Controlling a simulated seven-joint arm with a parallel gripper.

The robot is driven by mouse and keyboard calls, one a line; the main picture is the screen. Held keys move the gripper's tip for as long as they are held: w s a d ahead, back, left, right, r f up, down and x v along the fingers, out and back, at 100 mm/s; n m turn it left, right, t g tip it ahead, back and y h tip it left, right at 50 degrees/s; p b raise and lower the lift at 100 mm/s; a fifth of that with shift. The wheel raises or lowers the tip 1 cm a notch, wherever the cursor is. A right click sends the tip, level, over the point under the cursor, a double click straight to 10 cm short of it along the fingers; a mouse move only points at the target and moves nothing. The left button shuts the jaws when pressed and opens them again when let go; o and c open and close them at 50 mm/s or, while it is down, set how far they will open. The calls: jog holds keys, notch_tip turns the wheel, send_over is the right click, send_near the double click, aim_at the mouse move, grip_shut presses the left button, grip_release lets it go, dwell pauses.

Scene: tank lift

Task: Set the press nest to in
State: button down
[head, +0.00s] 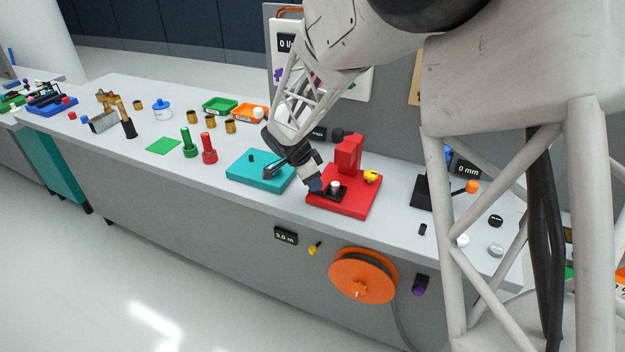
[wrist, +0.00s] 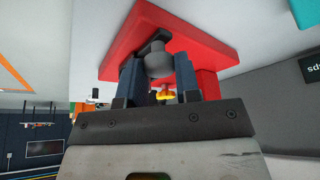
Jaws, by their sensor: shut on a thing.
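The red press (head: 349,155) stands on its red base (head: 355,207) on the bench, right of the teal fixture. The press nest (head: 336,189) is a small dark block with a light grey knob on top, at the front left of the base. My gripper (head: 316,185) reaches down to the nest from the left. In the wrist view, the two dark blue fingers of my gripper (wrist: 159,78) are shut on the nest's grey knob (wrist: 158,62), one on each side. A yellow part (head: 371,176) sits on the right side of the press. The fingers hide part of the nest.
A teal fixture (head: 245,180) stands left of the press. A black block with an orange-knobbed lever (head: 465,187) stands to the right. Green and red pegs (head: 208,150) stand farther left. An orange reel (head: 362,276) is on the bench front.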

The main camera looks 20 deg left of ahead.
jog(key=shift+w, duration=3.25)
jog(key=c, duration=0.8)
grip_release()
jog(key=shift+v, duration=3.9)
